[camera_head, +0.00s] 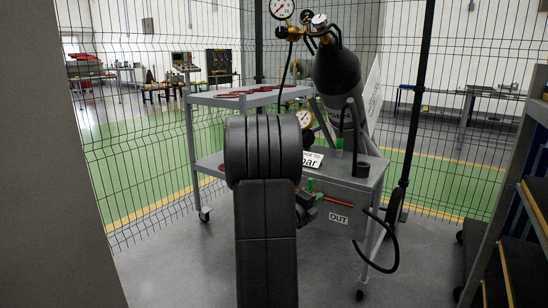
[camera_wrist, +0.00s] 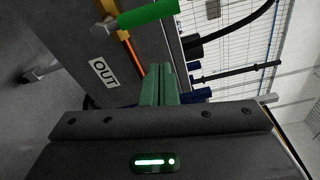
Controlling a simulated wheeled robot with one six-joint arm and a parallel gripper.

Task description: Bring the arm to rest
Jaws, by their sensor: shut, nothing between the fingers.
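My gripper (camera_wrist: 158,72) shows in the wrist view as two green fingers pressed together, with nothing between them. It points toward the grey panel of the cart, close to the OUT label (camera_wrist: 103,72) and a green handle (camera_wrist: 148,14); it appears apart from both. In the head view my dark arm stands upright in the middle and covers part of the cart (camera_head: 368,180).
The cart carries a dark gas cylinder (camera_head: 337,72), gauges (camera_head: 304,119) and a hanging black hose (camera_head: 379,262). A wire fence (camera_head: 140,150) stands behind. A shelf rack (camera_head: 520,220) is at right, a grey wall (camera_head: 45,180) at left. Floor is clear left of the cart.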

